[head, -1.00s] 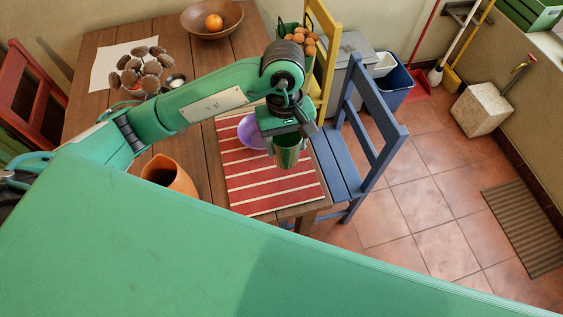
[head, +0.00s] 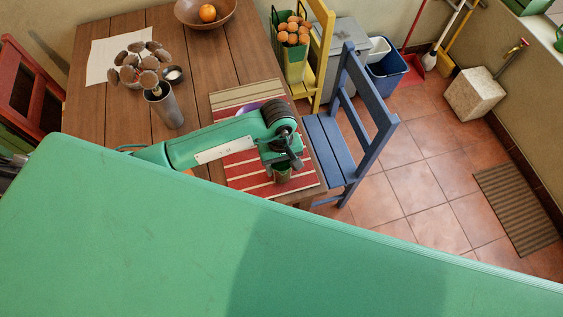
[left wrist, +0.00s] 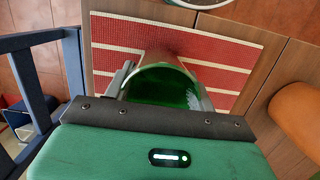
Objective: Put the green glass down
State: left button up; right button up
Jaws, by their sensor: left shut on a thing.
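The green glass (left wrist: 162,88) is between the fingers of my left gripper (left wrist: 158,78), which is shut on it. In the head view the glass (head: 282,177) shows only in part below my left gripper (head: 281,166). It is over the front right part of the red and white striped mat (head: 243,176) on the table. I cannot tell whether its base touches the mat. My right gripper is not in view.
A purple bowl (head: 248,107) on the mat is mostly hidden by my arm. An orange pot (left wrist: 298,112) stands right of the mat in the wrist view. A metal tumbler (head: 166,108) stands left on the table. A blue chair (head: 338,147) is close on the right.

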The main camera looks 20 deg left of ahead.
pick_arm(q)
jog(key=shift+f, duration=0.1)
jog(key=shift+f+b, duration=0.1)
jog(key=shift+b, duration=0.2)
jog(key=o, duration=1)
jog(key=shift+r, duration=0.2)
notch_tip(320, 180, up, 12)
jog(key=w+b, duration=0.1)
jog(key=b, duration=0.2)
jog(key=shift+w+a, duration=0.25)
jog(key=shift+a, duration=0.2)
jog(key=shift+f, duration=0.1)
